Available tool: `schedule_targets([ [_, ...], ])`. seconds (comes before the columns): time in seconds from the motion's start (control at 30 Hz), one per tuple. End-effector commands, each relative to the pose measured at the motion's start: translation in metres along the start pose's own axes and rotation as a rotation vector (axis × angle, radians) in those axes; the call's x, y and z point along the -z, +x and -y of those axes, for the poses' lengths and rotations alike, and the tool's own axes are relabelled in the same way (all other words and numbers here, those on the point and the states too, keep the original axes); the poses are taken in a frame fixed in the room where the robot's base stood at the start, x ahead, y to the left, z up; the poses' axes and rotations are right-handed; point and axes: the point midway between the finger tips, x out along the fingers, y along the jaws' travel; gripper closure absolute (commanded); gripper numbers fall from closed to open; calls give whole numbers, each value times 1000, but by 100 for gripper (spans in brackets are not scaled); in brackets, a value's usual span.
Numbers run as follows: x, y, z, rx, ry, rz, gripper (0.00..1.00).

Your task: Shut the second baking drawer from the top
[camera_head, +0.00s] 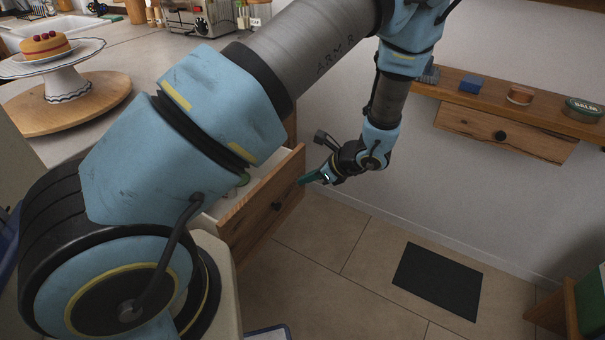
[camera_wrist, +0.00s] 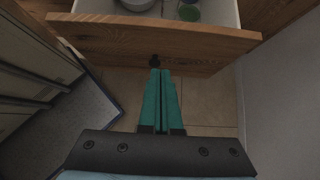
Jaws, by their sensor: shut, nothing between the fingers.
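An open drawer with a wooden front (camera_head: 250,215) juts out below the counter in the head view. Its front also spans the top of the wrist view (camera_wrist: 110,38), with a small dark knob (camera_wrist: 154,60) at its middle. The drawer's pale interior holds a few items, including a bowl (camera_wrist: 137,4) and something green (camera_wrist: 189,12). My gripper (camera_head: 305,180) has teal fingers, shut and empty, in front of the drawer front. In the wrist view the fingertips (camera_wrist: 160,72) are right by the knob; I cannot tell whether they touch. The drawer's row is not clear, as my arm hides part of the cabinet.
A counter (camera_head: 130,55) with a cake stand (camera_head: 66,85) and a toaster (camera_head: 203,17) is at upper left.

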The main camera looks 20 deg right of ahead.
Motion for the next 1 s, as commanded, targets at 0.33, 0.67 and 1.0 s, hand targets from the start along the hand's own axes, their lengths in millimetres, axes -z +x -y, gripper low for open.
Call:
schedule_targets([
  [0.33,-2,71,-2,-5,-1,0,100],
  [0.67,-28,96,0,-1,-4,-2,100],
  [1.0,-28,98,0,-1,-3,-3,100],
])
